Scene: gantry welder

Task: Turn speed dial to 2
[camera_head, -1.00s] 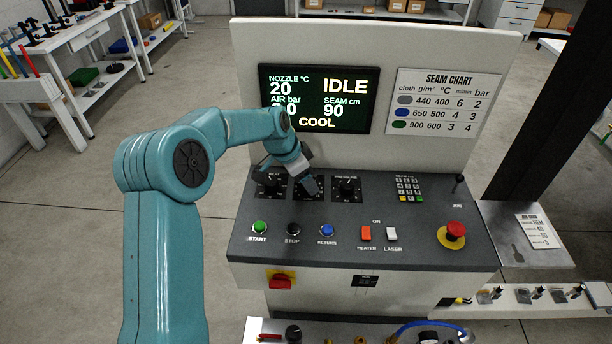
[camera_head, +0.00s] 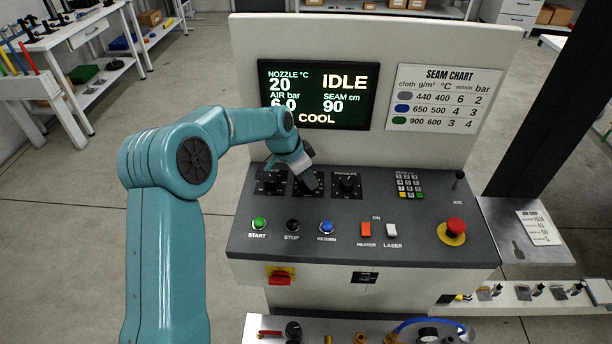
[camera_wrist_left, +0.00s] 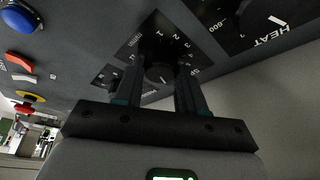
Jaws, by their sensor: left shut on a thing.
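The speed dial (camera_wrist_left: 160,72) is the black middle knob of three on the sloped console, on a black plate with white numbers. My left gripper (camera_wrist_left: 158,88) has its two fingers on either side of this knob, shut on it. In the head view my left gripper (camera_head: 309,182) comes down over the middle dial and hides most of it. A small white mark shows on the knob in the wrist view, but I cannot tell which number it points to. My right gripper is not in view.
The heat dial (camera_head: 270,180) and pressure dial (camera_head: 347,182) flank it closely. Start (camera_head: 259,223), stop (camera_head: 292,225) and return (camera_head: 326,227) buttons sit below. A red mushroom button (camera_head: 455,227) is at the right. The screen (camera_head: 318,96) reads IDLE, COOL, air 6.0.

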